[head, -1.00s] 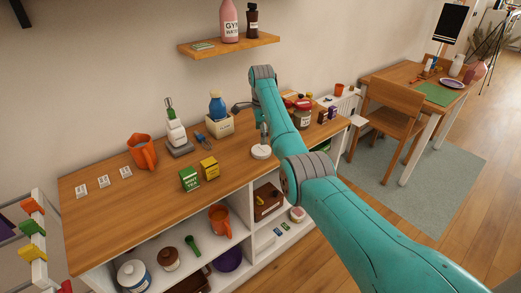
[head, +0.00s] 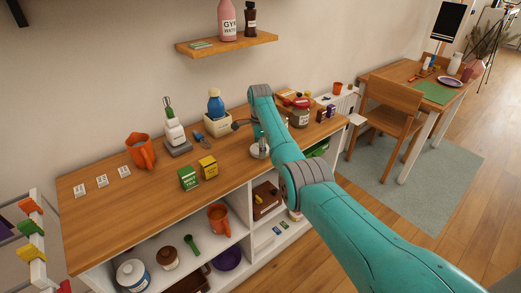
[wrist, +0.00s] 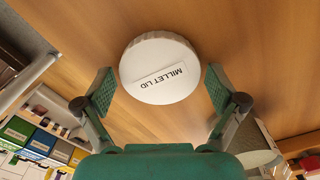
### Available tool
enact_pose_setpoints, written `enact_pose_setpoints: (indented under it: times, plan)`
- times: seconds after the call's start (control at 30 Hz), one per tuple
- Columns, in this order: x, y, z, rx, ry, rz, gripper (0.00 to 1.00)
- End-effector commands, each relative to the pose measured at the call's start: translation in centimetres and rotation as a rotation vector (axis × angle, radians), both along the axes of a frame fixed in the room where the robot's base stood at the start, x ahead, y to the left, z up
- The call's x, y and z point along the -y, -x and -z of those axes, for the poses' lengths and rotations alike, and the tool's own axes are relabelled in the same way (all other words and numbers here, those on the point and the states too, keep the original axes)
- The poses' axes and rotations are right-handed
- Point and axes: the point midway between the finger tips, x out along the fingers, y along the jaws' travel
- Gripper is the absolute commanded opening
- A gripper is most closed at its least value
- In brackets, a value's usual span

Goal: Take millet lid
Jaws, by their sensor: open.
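The millet lid (wrist: 160,68) is a white round disc with a printed label reading "MILLET LID". It lies flat on the wooden counter top in the wrist view. In the head view the lid (head: 257,152) is partly hidden by my arm. My gripper (wrist: 159,90) is open, with one green-padded finger on each side of the lid. No contact with the lid shows in the wrist view, and the gripper's exact height above the counter is hard to tell.
A green box (head: 188,178) and a yellow box (head: 208,167) stand left of the lid. A jar (head: 300,116) is to the right. Shelves below hold several containers.

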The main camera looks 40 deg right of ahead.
Motion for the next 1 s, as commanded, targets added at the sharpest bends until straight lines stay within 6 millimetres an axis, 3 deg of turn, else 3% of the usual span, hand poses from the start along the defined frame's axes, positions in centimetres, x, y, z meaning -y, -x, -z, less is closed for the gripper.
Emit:
enact_pose_setpoints:
  times: [0.13,0.37,0.4,1.0]
  plan:
    - [0.0,0.0,0.0,0.0,0.0,0.0,0.95]
    - [0.0,0.0,0.0,0.0,0.0,0.0,0.4]
    - [0.0,0.0,0.0,0.0,0.0,0.0,0.36]
    - [0.0,0.0,-1.5,0.001,0.0,0.0,0.36]
